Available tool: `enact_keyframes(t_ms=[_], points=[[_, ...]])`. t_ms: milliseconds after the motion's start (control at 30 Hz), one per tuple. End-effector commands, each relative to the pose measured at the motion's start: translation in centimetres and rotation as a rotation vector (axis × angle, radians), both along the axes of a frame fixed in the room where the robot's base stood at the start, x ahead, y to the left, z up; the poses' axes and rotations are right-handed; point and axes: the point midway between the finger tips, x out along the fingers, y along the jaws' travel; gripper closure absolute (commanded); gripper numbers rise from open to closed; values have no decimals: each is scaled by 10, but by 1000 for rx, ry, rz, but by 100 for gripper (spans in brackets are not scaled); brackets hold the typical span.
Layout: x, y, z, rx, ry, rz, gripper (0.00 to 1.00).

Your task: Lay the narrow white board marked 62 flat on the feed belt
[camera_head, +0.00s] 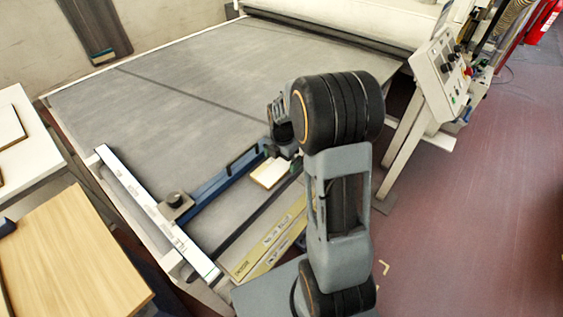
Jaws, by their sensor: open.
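A small pale board (269,173) with a brownish edge appears to lie flat on the grey feed belt (190,90), close to its front edge. No number can be read on it, so I cannot tell whether it is the board marked 62. My gripper (283,155) is open, just above and beside the far end of this pale board. Its fingers are small and partly hidden by my arm, and I cannot tell whether they touch the board.
A blue guide bar (222,180) with a dark knob clamp crosses the belt's front. A white marked rail (155,208) edges its left. A roller (335,36) spans the back. A control panel (440,72) stands right. Wooden boards (70,255) lie lower left. The belt's middle is clear.

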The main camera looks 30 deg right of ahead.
Motion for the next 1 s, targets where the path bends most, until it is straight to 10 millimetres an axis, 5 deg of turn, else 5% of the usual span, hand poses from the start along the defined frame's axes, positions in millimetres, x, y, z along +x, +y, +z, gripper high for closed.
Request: enact_keyframes(t_ms=[267, 767, 1000], points=[[0, 0, -3, 0, 0, 0, 0], [0, 0, -2, 0, 0, 0, 46], [0, 0, 0, 0, -1, 0, 46]])
